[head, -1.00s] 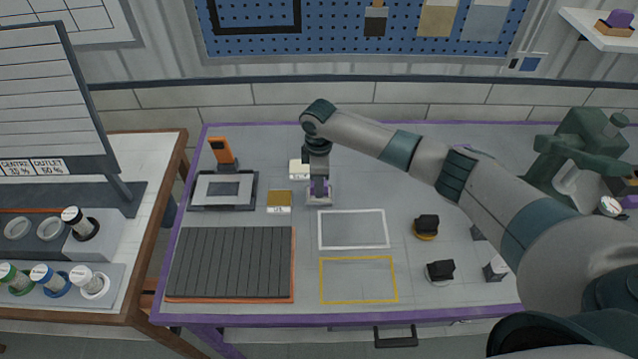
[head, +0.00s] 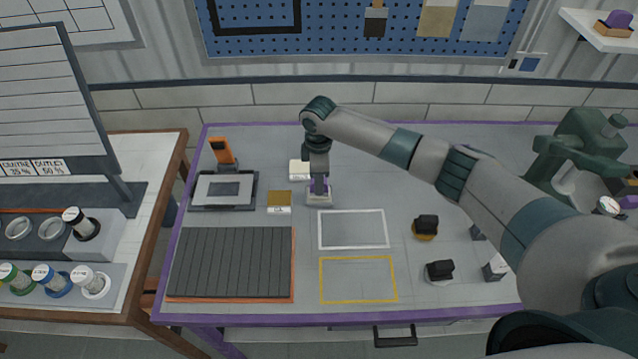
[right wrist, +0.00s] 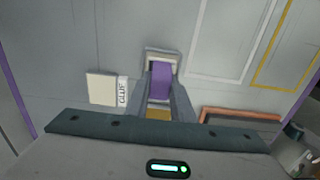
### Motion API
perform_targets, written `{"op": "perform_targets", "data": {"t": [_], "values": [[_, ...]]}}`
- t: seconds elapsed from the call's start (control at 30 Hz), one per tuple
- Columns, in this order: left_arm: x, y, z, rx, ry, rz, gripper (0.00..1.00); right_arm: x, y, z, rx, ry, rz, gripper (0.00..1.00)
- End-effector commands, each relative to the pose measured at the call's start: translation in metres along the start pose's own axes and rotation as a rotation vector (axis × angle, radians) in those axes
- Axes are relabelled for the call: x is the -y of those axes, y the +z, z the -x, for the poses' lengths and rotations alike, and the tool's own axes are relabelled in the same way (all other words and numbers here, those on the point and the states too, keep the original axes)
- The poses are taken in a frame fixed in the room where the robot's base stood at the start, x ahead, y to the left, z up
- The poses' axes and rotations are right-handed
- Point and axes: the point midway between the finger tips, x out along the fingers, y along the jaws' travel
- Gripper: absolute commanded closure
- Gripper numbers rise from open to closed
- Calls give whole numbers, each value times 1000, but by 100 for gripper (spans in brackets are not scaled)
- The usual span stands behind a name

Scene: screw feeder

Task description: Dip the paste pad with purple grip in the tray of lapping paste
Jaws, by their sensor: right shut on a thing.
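My right gripper (head: 318,190) is shut on the purple grip (right wrist: 162,80) of the paste pad, at the back middle of the bench. A pale base or rim (head: 319,200) shows under and around the grip, low at the bench top; I cannot tell whether it touches. My left gripper is not in view.
A brown-yellow labelled square (head: 279,198) and a cream card marked glue (head: 299,169) lie close left of the gripper. A dark slatted board (head: 230,262), white outline (head: 352,212) and yellow outline (head: 359,259) lie in front. Black-gripped pads (head: 426,224) stand right.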

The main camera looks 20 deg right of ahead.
Motion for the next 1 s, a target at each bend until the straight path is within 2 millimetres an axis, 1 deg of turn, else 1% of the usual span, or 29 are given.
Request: {"op": "perform_targets", "data": {"t": [0.03,0.6,0.77,1.0], "values": [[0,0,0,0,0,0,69,-1,0,5,-1,1,0,100],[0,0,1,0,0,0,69,0,0,52,-1,1,0,100],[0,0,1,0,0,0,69,0,0,58,0,0,0,100],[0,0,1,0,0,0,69,0,0,59,0,0,-1,100]]}}
